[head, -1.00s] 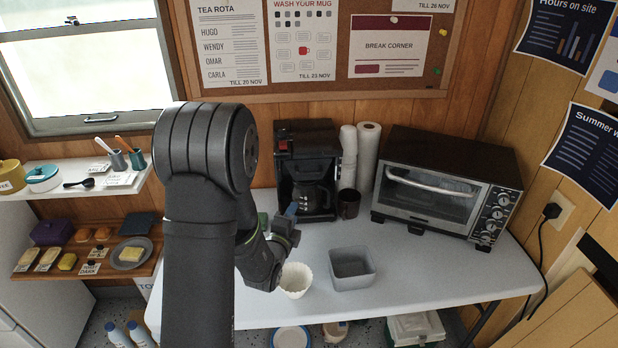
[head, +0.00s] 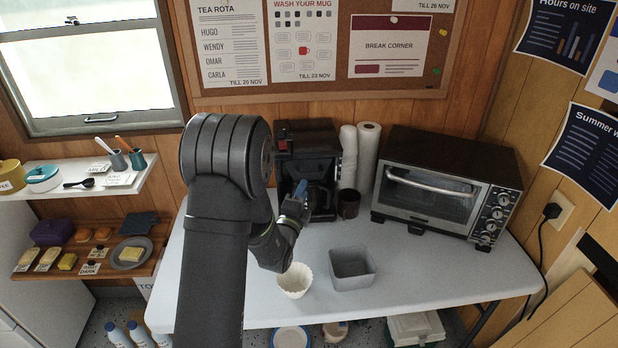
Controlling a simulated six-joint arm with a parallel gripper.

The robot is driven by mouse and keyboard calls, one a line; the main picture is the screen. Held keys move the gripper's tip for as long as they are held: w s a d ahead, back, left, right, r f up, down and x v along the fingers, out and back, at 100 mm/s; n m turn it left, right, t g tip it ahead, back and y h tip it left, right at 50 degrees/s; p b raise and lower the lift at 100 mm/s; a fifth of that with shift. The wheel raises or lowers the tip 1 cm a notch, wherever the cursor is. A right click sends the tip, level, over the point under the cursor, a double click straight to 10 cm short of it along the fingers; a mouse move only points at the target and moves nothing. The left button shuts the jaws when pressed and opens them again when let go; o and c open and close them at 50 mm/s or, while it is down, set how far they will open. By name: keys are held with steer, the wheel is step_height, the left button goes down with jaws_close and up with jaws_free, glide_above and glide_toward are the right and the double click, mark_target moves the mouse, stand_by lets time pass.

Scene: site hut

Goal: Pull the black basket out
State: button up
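A black coffee maker (head: 312,145) stands at the back of the white table, with a red part at its upper left. I cannot make out the black basket as a separate part on its dark front. The glass carafe (head: 319,196) sits low in the machine, partly hidden by my gripper. My gripper (head: 302,187) is in front of the machine's lower left, its blue tip pointing up towards it. Whether it touches the machine, or is open or shut, I cannot tell.
A white fluted paper filter (head: 294,281) and a grey square container (head: 352,268) stand on the table (head: 430,265) in front of the machine. A dark mug (head: 348,204) and white paper rolls (head: 367,150) stand to its right, then a toaster oven (head: 440,185).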

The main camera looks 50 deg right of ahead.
mark_target(307, 166)
steer(key=x, duration=0.6)
steer(key=shift+w+d, duration=0.2)
steer(key=shift+d, duration=0.15)
jaws_close()
